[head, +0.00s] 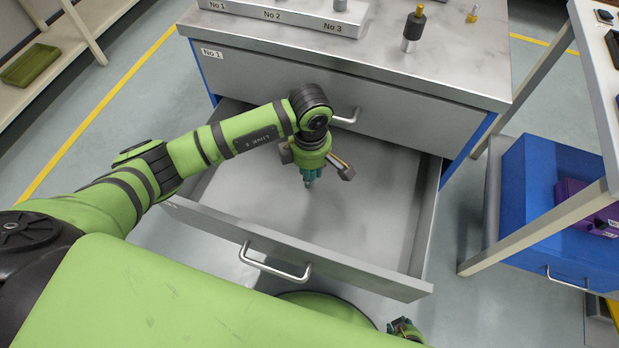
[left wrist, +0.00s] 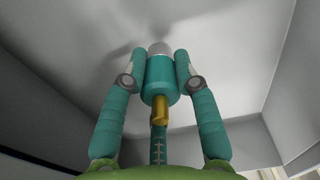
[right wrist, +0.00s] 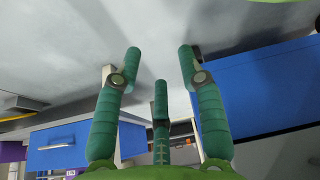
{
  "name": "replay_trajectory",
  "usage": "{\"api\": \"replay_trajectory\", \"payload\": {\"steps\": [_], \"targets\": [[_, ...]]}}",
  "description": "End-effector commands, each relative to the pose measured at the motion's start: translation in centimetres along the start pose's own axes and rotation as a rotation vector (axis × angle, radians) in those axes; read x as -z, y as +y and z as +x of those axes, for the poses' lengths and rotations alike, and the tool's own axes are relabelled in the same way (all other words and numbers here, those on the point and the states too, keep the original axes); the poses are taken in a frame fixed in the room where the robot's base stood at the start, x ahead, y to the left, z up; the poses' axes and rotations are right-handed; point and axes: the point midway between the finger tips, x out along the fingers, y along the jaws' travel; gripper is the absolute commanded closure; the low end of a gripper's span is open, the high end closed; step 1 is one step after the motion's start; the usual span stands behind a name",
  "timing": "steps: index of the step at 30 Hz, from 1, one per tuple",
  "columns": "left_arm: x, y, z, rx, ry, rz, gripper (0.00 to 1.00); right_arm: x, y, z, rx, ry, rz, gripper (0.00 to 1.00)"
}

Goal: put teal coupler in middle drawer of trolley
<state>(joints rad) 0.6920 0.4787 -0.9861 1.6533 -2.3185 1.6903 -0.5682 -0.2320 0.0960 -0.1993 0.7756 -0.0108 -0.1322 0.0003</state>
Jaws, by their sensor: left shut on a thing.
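The teal coupler (left wrist: 158,82) is a teal cylinder with a silver end and a brass stem, seen in the left wrist view. My left gripper (left wrist: 160,72) is shut on it, a finger on each side. In the head view my left gripper (head: 309,178) points down over the open drawer (head: 355,225) of the trolley, beneath the shut top drawer (head: 270,82). There the coupler is hard to tell from the teal fingers. The drawer floor looks empty. My right gripper (right wrist: 160,72) is open and empty in the right wrist view, away from the drawer.
On the trolley top stand a numbered block (head: 290,20), a black-and-silver part (head: 413,28) and a small brass part (head: 473,14). A bench with a blue cabinet (head: 540,185) and a purple bin (head: 590,205) stands at right. A green tray (head: 30,65) lies on the left shelf.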

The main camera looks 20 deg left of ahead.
Motion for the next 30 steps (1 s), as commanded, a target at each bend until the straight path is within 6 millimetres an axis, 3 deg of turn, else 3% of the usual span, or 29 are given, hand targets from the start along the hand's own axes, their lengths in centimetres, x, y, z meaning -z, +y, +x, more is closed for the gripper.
{"api": "replay_trajectory", "payload": {"steps": [7, 22, 23, 24, 25, 30], "targets": [[-0.1, -0.1, 3.4, 0.004, 0.000, -0.001, 1.00, 0.2, 0.0, 0.3, -0.001, 0.008, 0.000, 0.60], [0.0, 0.0, 3.9, 0.001, 0.001, 0.000, 1.00, 0.9, 0.2, 0.6, -0.003, 0.027, -0.002, 0.60], [0.0, -0.1, 3.9, 0.002, 0.001, 0.000, 0.66, 1.1, 0.2, 0.6, -0.004, 0.031, -0.002, 0.60], [0.0, -0.1, 3.8, 0.002, 0.001, 0.000, 0.50, 1.3, 0.3, 0.6, -0.004, 0.034, -0.003, 0.60], [0.0, -0.1, 3.8, 0.002, 0.001, 0.000, 0.47, 1.4, 0.3, 0.6, -0.004, 0.036, -0.003, 0.60], [0.0, 0.0, 3.8, 0.002, 0.001, 0.000, 0.47, 1.9, 0.4, 0.7, -0.005, 0.044, -0.003, 0.60]]}}
